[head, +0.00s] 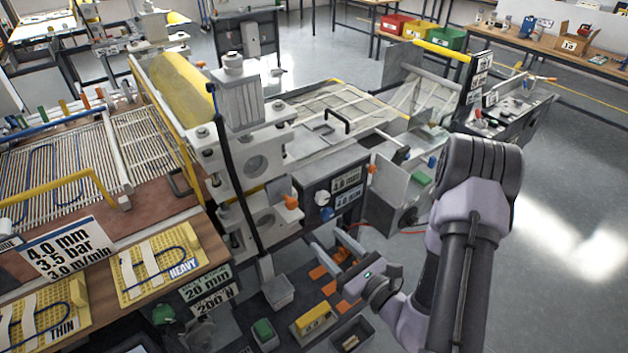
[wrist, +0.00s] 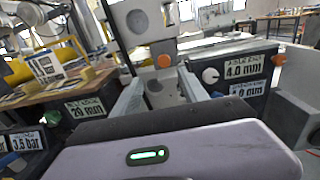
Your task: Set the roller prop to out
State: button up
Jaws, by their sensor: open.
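The roller prop is not labelled in either view, and I cannot tell which part it is. An orange knob (head: 291,202) sits on the roller stand (head: 262,165), left of the dark control panel (head: 340,190). In the wrist view the orange knob (wrist: 163,61) shows between and beyond my fingertips. My gripper (head: 328,240) is open and empty, in front of the stand and below the panel. Its fingers in the wrist view (wrist: 160,76) point towards the stand, apart from the knob. The panel carries a white knob (head: 322,198), a blue knob (head: 327,214) and a 4.0 mm label (wrist: 245,67).
A black upright rod (head: 235,170) stands left of the gripper. Below are a grey block with a green top (head: 263,330) and a yellow block (head: 313,318). A wooden bench (head: 120,285) with sample boards is at left. Open floor (head: 560,240) lies at right.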

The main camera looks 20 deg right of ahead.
jog(key=b, duration=0.7)
send_near(294, 205)
jog(key=shift+h, duration=0.3)
jog(key=x, duration=1.1)
jog(key=shift+a, duration=0.25)
grip_shut()
